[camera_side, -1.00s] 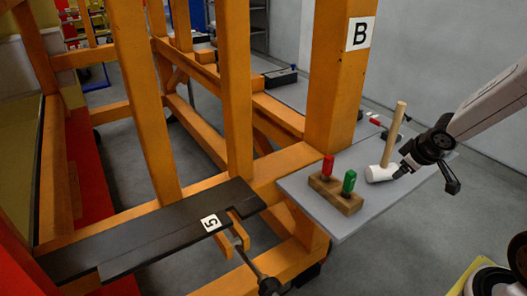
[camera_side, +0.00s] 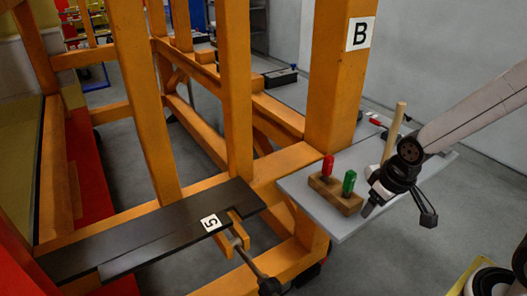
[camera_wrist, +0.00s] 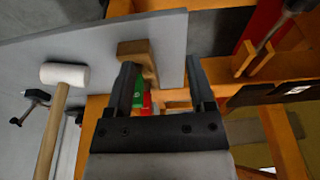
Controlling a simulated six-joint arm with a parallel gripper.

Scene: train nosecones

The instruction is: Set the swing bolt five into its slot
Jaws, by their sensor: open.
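The swing bolt (camera_side: 255,267) by the label 5 (camera_side: 211,222) is a thin rod with a dark knob at its end. It slopes down and to the right from the orange forked slot (camera_side: 228,246) at the dark plate's edge. The bolt also shows in the wrist view (camera_wrist: 274,31), at the top right, with the slot (camera_wrist: 244,60) beside its lower end. I cannot tell how far the rod lies between the fork's prongs. My gripper (camera_side: 370,207) is open and empty over the grey shelf, right of the bolt. In the wrist view its fingers (camera_wrist: 161,70) are spread apart.
The grey shelf (camera_side: 342,232) holds a wooden block (camera_side: 336,194) with a red peg (camera_side: 328,167) and a green peg (camera_side: 349,182), close to my gripper. A mallet (camera_wrist: 66,74) stands behind it. Orange posts (camera_side: 237,90) rise behind the dark plate (camera_side: 150,229).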

